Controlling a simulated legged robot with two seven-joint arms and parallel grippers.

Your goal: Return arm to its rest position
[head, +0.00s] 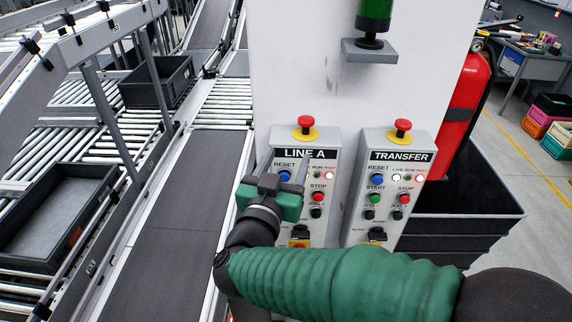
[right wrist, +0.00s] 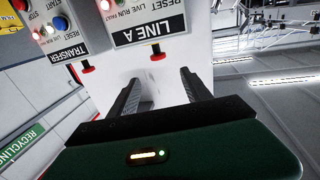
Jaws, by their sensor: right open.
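My right arm (head: 345,283) comes in from the right, its green sleeve crossing the lower part of the head view. My right gripper (head: 286,160) is open and empty, its two dark fingers pointing up in front of the LINE A control box (head: 322,150). It hides part of that box's left side. In the right wrist view the two fingers (right wrist: 167,72) stand apart with nothing between them. The LINE A box (right wrist: 150,25) appears upside down beyond them. I cannot tell whether the gripper touches the box. My left gripper is not in view.
The TRANSFER control box (head: 400,170) stands to the right on the white panel (head: 300,60). A stack light (head: 374,15) is above. A red extinguisher (head: 468,105) and black bins (head: 465,205) stand right. Conveyors (head: 165,220) with grey totes (head: 60,205) lie left.

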